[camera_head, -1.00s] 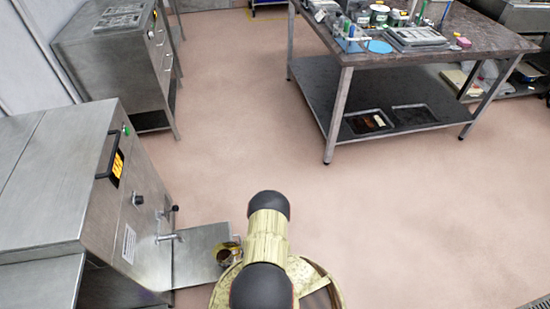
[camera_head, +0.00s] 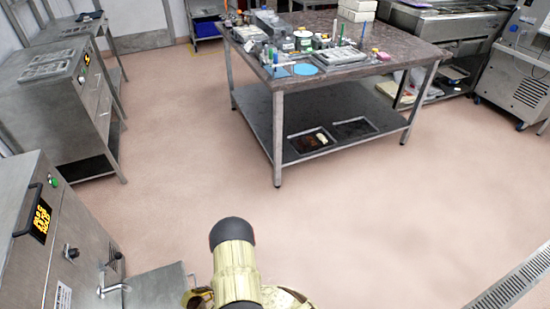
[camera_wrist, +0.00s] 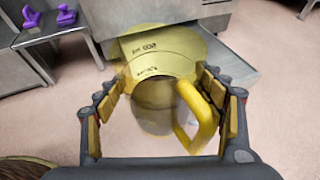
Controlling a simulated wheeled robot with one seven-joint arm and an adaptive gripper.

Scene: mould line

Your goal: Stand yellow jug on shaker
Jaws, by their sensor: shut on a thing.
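The yellow jug (camera_wrist: 165,50) is see-through with a solid yellow handle (camera_wrist: 207,125) and dark volume marks. In the wrist view it sits between the padded fingers of my gripper (camera_wrist: 160,92), which is shut on it, with the handle near the right finger. In the head view only a small brownish part of the jug (camera_head: 196,299) shows at the bottom edge, beside my arm. No thing is clearly recognisable as the shaker; a steel unit with moulds on top (camera_head: 60,75) stands at the upper left, but I cannot tell whether it is the shaker.
A steel machine with an orange display (camera_head: 60,235), a tap and a plate (camera_head: 160,288) stands close on the left. A dark-topped table (camera_head: 400,55) with many tools and containers stands ahead. Open floor (camera_head: 380,220) lies between. Purple objects (camera_wrist: 66,14) show in the wrist view.

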